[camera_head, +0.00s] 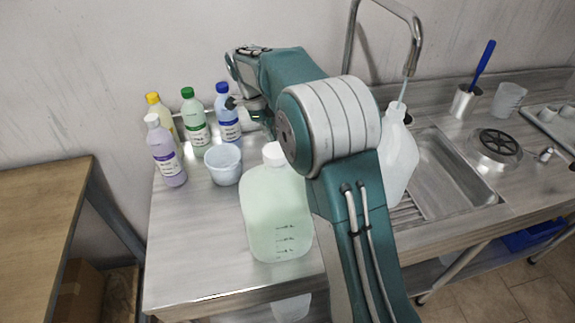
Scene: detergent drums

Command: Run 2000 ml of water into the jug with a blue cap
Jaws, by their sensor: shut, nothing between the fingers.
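A white translucent jug (398,160) stands under the tap (412,45) by the sink, partly hidden behind my arm. A pale, thin streak runs from the tap's mouth to its neck; it looks like water. No cap shows on that jug, and its fill level cannot be read. A larger translucent jug (277,215) with pale green contents, a white cap and dark marks stands at the counter's front. My gripper (236,103) is shut and empty beside the blue-capped bottle (228,115), close to its cap; whether they touch is unclear.
Green-capped (194,115), yellow-capped (161,112) and white-capped (164,152) bottles and a small white tub (223,163) crowd the left counter. A metal cup (465,102) with a blue-handled tool, a clear beaker (508,98) and a tray (557,125) stand right of the sink basin (450,185).

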